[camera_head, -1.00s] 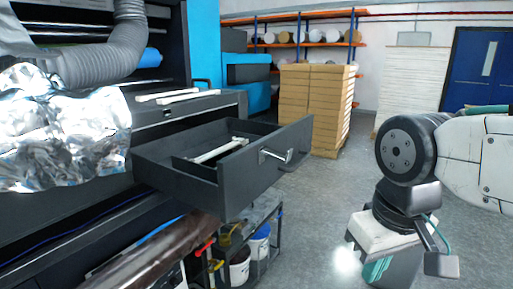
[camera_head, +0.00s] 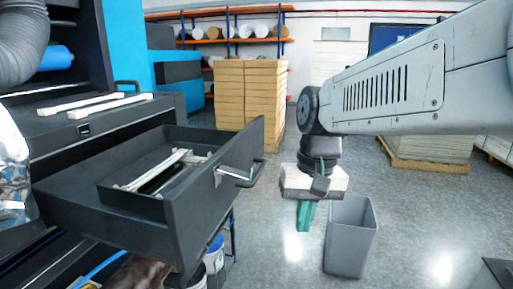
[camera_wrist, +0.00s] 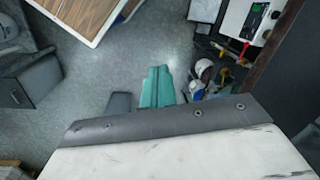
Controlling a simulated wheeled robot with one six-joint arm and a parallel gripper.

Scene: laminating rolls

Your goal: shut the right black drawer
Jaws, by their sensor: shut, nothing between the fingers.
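The right black drawer (camera_head: 205,200) is pulled well out of the dark machine cabinet in the head view. A metal bar handle (camera_head: 238,176) is on its front face. Light-coloured bars and a dark piece lie inside it. My gripper (camera_head: 305,216) points down to the right of the drawer front, apart from it. Its teal fingers are together and hold nothing. They also show in the wrist view (camera_wrist: 157,86), above the grey floor. I cannot make out the drawer in the wrist view.
A grey bin (camera_head: 350,236) stands on the floor beside my gripper. Stacked cartons (camera_head: 250,100) stand behind the drawer. Buckets (camera_head: 214,254) sit on a rack below it. White bars (camera_head: 97,104) lie on the cabinet top. The floor between drawer and bin looks clear.

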